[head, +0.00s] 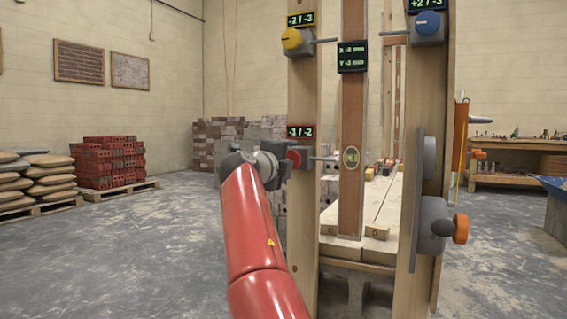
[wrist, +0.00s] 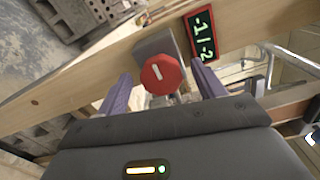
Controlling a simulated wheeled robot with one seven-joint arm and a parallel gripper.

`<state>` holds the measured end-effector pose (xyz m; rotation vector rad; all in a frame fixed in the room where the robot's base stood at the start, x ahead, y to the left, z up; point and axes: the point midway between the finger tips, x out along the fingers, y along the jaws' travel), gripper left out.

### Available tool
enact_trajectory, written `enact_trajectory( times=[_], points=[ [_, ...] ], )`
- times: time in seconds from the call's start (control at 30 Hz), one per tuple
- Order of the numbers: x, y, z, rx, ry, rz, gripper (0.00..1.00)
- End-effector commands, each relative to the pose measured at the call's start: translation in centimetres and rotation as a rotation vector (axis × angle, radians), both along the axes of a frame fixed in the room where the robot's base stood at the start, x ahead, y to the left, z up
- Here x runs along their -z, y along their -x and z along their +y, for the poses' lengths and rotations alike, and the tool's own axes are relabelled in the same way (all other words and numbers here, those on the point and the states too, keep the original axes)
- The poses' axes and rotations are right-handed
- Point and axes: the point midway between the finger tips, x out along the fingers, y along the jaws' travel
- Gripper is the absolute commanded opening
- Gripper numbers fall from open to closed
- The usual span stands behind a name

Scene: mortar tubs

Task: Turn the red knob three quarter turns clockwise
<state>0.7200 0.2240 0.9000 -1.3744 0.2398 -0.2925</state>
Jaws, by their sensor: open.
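The red knob (wrist: 162,75) is a faceted dial with a white mark, on a grey block fixed to a wooden post. In the wrist view it sits between the two purple fingers of my gripper (wrist: 163,90), a little beyond their tips or level with them; I cannot tell which. The fingers are apart, with a gap on both sides of the knob. In the head view the red knob (head: 294,157) is partly hidden by my wrist. A small display (wrist: 202,37) beside it reads -1 / -2; it also shows in the head view (head: 300,132).
A yellow knob (head: 292,39) with a -2 / -3 display is higher on the same post. A blue knob (head: 427,23) and an orange knob (head: 460,228) are on the right post. A central board (head: 352,110) hangs between the posts.

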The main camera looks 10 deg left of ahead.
Motion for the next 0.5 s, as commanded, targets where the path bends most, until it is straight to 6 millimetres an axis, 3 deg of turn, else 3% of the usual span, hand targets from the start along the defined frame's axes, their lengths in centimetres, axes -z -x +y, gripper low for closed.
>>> enact_trajectory(
  times=[0.27, 0.5],
  points=[
    [-0.1, 2.1, 1.0, -0.004, -0.001, 0.002, 0.69],
    [0.2, 5.2, 2.0, -0.004, -0.001, 0.002, 0.69]
  ],
)
